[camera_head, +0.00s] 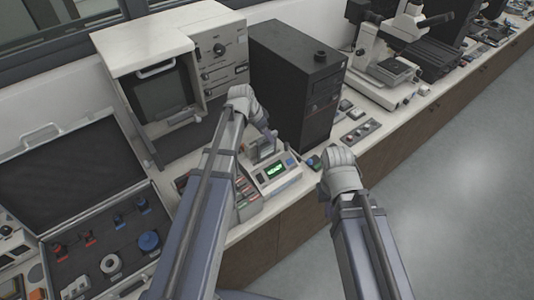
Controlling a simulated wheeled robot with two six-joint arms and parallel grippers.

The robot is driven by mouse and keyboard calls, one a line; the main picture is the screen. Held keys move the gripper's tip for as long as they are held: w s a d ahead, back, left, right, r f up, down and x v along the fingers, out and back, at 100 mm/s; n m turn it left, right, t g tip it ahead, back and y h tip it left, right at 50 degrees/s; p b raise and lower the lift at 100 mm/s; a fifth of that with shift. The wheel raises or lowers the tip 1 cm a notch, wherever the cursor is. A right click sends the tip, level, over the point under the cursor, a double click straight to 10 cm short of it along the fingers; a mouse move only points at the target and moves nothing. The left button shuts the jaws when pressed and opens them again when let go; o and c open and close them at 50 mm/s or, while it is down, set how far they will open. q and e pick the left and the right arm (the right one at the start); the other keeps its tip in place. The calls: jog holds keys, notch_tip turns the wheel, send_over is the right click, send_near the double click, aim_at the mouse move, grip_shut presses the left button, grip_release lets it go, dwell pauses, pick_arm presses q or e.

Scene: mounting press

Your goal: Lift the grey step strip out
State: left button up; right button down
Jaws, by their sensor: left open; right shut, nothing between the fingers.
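A small light-coloured device with a green lit display (275,171) stands on the bench near its front edge, between my two arms. My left gripper (269,134) is just above and behind this device, pointing down, with its fingers small and partly hidden by the wrist. It is open. I cannot clearly make out the grey step strip; it is too small or hidden around the device and the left gripper. My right gripper (318,164) is shut and empty, to the right of the device near the bench front edge.
A black computer tower (298,85) stands right behind the device. A cream cabinet (165,75) with a dark opening is at the left back. An open case (95,250) with coloured parts lies at the left. A microscope (395,50) stands farther right. The floor at right is clear.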

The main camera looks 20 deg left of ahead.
pick_arm(q)
jog(key=shift+f, duration=0.15)
grip_shut()
dwell(0.4)
dwell(1.0)
